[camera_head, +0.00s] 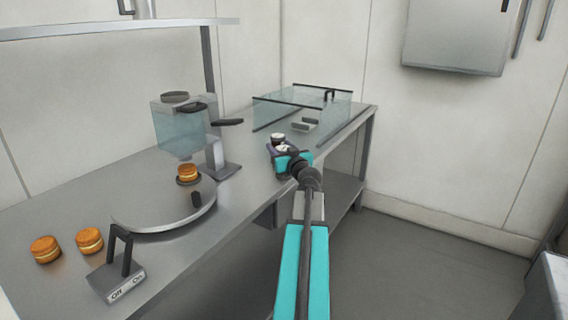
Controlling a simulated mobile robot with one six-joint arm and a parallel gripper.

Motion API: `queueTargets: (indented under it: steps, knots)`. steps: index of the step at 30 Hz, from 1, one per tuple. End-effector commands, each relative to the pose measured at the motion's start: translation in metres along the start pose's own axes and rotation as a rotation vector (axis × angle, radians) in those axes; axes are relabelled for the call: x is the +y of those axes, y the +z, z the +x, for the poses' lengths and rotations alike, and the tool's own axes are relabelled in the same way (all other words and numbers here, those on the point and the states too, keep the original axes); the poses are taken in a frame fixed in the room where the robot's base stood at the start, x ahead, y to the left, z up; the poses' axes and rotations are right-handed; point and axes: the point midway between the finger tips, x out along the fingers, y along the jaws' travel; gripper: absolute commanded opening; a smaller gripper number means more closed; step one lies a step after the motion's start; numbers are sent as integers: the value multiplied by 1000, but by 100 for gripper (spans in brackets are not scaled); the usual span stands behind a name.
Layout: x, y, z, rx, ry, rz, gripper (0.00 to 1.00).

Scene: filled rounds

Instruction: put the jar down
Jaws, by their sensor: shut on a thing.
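The jar (277,139) is small, with a pale and dark top showing just beyond my gripper (282,149). My gripper is shut on the jar, at the far right part of the steel counter (240,200). The gripper and my arm hide the lower part of the jar. I cannot tell whether its base touches the counter or is held above it.
A filling machine (182,130) with a clear hopper stands left of my gripper. Its turntable (163,208) bears a filled round (188,174). Two more rounds (89,239) and a switch box (117,280) are front left. A glass-sided enclosure (285,107) stands beyond my gripper.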

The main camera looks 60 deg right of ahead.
Motion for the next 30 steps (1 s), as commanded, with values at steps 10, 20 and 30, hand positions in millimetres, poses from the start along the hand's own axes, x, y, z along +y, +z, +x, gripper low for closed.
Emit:
queueTargets:
  steps: [10,20,30]
  knots:
    - [1,-4,0,1,1,-1,15]
    - [1,-27,0,2,1,-2,15]
    - [0,-36,-27,1,2,-1,15]
